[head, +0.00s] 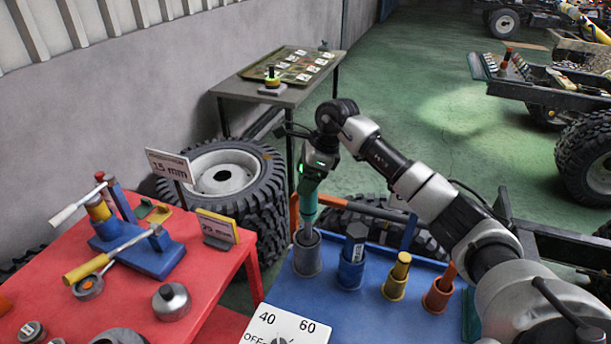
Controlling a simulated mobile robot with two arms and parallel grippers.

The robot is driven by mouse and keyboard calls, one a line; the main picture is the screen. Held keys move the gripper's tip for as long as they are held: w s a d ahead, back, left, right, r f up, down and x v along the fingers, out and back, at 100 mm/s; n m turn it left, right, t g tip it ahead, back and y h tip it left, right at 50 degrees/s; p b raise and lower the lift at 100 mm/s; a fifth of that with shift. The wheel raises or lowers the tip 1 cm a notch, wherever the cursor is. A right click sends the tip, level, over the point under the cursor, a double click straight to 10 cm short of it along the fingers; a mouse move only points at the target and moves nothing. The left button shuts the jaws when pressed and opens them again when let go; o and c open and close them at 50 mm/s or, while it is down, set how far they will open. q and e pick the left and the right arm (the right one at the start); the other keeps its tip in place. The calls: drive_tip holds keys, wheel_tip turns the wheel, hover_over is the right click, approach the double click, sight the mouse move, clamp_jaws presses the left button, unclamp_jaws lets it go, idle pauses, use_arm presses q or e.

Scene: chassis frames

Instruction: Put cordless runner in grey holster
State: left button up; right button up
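The teal cordless runner (308,200) stands nearly upright, leaning slightly, over the blue bench. Its lower end is at the mouth of the grey holster (307,260) and looks to be inside it; how deep I cannot tell. My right gripper (316,168) comes down from above and is shut on the runner's upper end; the fingertips are partly hidden. The grey holster stands upright at the left of a row of holsters. My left gripper is not in view.
A blue holster (351,272) with a dark tool, a yellow one (395,282) and an orange-brown one (438,297) stand to the right. A dial block (285,328) is at the front. A red table (215,275) with tools is at left.

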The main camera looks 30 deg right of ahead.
drive_tip(key=b+v, duration=0.2)
drive_tip(key=v, duration=1)
drive_tip(key=shift+b, duration=0.35)
drive_tip(key=shift+r, duration=0.15)
drive_tip(key=shift+c, duration=0.3)
idle(1.1)
